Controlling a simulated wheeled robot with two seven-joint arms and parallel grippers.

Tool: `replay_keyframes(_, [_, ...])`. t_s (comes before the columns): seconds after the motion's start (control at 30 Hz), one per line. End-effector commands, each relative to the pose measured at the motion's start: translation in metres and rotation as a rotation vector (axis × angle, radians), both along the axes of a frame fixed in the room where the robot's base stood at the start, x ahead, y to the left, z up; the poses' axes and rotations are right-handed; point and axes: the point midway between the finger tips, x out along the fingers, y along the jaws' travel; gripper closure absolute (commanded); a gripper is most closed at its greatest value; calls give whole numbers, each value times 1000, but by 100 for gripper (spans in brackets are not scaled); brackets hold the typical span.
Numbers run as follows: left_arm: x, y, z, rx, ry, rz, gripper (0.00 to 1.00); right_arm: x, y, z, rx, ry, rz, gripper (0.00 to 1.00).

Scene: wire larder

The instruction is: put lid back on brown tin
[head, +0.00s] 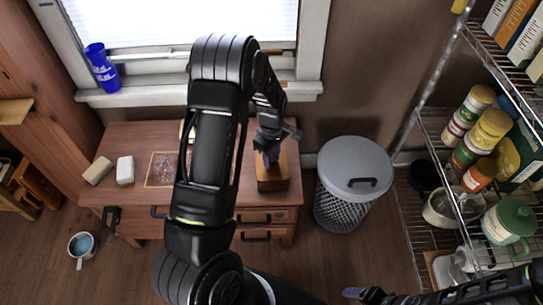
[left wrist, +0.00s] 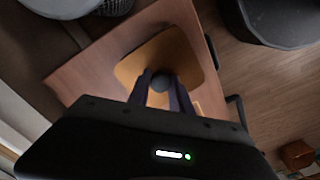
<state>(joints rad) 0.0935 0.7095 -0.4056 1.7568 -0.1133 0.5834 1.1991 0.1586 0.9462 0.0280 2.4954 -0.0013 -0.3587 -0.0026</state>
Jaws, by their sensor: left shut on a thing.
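The brown tin (head: 273,184) stands at the right end of the wooden desk, with a lighter brown top. My left gripper (head: 268,158) points down at that top from above. In the left wrist view, its fingers (left wrist: 160,90) are closed around a dark round knob (left wrist: 159,82) in the middle of a tan, rounded-square lid (left wrist: 143,62). The lid is over the tin's place; I cannot tell whether it is fully seated, as the tin's walls are hidden below it. My right gripper (head: 362,294) shows only partly at the lower right, away from the tin.
The desk (head: 225,200) holds a white block (head: 125,170) and a tan block (head: 98,170) at the left. A lidded grey mesh bin (head: 350,200) stands right of the desk. A loaded wire rack (head: 412,215) is at the right. A mug (head: 82,245) sits on the floor.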

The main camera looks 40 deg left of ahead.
Motion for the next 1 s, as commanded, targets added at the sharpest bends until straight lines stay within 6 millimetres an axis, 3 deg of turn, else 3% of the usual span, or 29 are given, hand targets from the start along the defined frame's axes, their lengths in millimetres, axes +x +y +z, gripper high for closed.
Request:
replay_keyframes(0.1, [0, 0, -14, 0, 0, 0, 100, 0, 0, -11, 0, 0, 0, 24])
replay_keyframes(0.3, [0, 0, -24, 0, 0, -1, 100, 0, 0, -18, 0, 0, 1, 24])
replay_keyframes(1.0, [0, 0, -24, 1, 0, -1, 100, 0, 0, -17, 0, 0, 1, 24])
